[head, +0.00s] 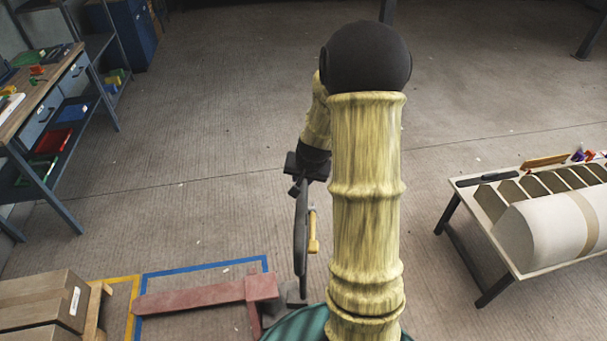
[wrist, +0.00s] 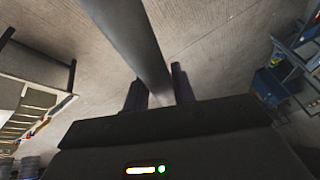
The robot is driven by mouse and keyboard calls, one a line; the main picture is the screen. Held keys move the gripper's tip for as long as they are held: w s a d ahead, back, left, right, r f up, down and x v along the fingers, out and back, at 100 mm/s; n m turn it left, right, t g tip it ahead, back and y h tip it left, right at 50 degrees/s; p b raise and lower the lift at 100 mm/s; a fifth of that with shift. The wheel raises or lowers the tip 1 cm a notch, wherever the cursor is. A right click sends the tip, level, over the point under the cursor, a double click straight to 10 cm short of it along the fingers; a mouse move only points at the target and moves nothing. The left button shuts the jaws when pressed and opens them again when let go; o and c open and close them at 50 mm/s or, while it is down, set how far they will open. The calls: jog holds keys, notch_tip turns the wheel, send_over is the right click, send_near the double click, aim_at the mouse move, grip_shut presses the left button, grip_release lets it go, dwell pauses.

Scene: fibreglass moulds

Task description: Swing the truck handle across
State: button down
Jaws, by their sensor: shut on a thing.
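The red pallet truck (head: 205,297) stands on the floor at the lower middle of the head view. Its dark truck handle (head: 301,240) rises from the truck's right end, with a yellow part (head: 313,232) beside it. My gripper (head: 299,186) is at the handle's upper end. In the wrist view, the grey handle bar (wrist: 130,35) passes between the two fingers of my gripper (wrist: 160,88), which is shut on it. My arm hides part of the truck's right side in the head view.
Blue and yellow floor markings (head: 205,270) border the truck. Cardboard boxes (head: 40,303) stand on a pallet at lower left. Open floor lies beyond.

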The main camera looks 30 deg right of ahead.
jog(key=shift+s+a+m+p, duration=0.6)
jog(key=shift+s+m, duration=0.1)
jog(key=shift+s+f+m+h, duration=0.2)
jog(key=shift+s+m+h, duration=0.1)
jog(key=shift+m+h, duration=0.15)
jog(key=shift+a+p, duration=0.1)
jog(key=shift+p, duration=0.2)
jog(key=shift+s+a+r+m+g+h+p, duration=0.15)
jog(key=shift+s+a+m+g+h+p, duration=0.2)
jog(key=shift+m+p, duration=0.4)
jog(key=shift+s+a+m+p, duration=0.35)
jog(key=shift+m+p, duration=0.15)
jog(key=shift+p, duration=0.35)
jog(key=shift+s+a+g, duration=0.1)
jog(key=shift+s+g, duration=0.1)
jog(key=shift+g, duration=0.05)
jog(key=shift+s+m+p, duration=0.1)
jog(key=shift+m+p, duration=0.2)
